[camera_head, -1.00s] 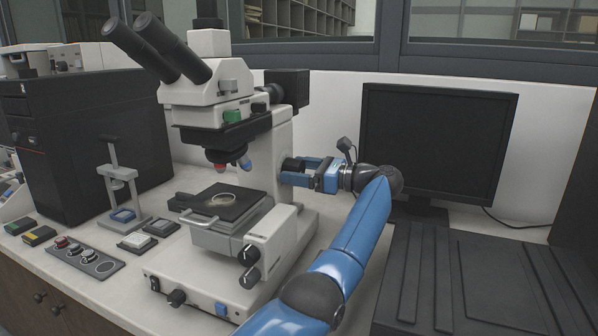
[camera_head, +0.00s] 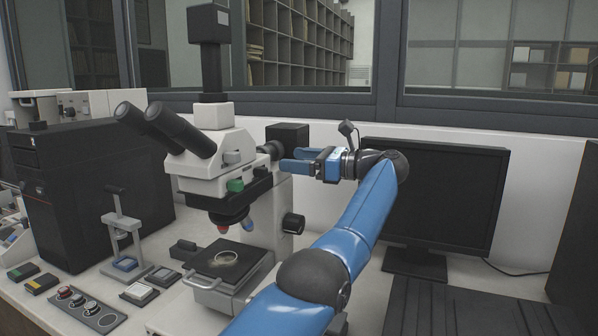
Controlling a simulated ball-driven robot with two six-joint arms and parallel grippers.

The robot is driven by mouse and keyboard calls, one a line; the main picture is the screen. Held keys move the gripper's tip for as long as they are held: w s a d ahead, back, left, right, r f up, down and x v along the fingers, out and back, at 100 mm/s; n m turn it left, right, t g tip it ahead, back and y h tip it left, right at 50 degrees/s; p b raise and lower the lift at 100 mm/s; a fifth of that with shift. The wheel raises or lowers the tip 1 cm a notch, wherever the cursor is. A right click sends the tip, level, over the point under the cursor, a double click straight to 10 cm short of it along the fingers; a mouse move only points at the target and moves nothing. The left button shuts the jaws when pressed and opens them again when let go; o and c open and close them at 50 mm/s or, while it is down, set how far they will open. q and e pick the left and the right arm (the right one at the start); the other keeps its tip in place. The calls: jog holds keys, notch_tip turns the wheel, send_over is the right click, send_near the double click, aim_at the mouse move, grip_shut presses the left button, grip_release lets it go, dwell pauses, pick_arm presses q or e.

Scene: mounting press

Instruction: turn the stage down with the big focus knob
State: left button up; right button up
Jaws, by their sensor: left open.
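The microscope (camera_head: 202,172) stands left of centre. A round black knob (camera_head: 293,223), apparently the big focus knob, sticks out from the right side of its stand. The dark stage (camera_head: 236,270) carries a pale ring (camera_head: 224,259) and sits below the objectives (camera_head: 226,219), with a gap between. My left gripper (camera_head: 288,160) is open and empty, its blue fingers pointing left. It is above the knob and apart from it, in front of or close beside the black box (camera_head: 287,136) on the stand. My left arm hides the lower right of the microscope. My right gripper is not in view.
A monitor (camera_head: 440,195) stands right behind my arm. A black computer case (camera_head: 95,190) is at the left. A small grey press (camera_head: 124,236), a tray of round samples (camera_head: 92,310) and small boxes lie on the front left of the bench.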

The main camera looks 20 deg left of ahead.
pick_arm(q)
jog(key=shift+r+p, duration=0.95)
jog(key=shift+r, duration=0.65)
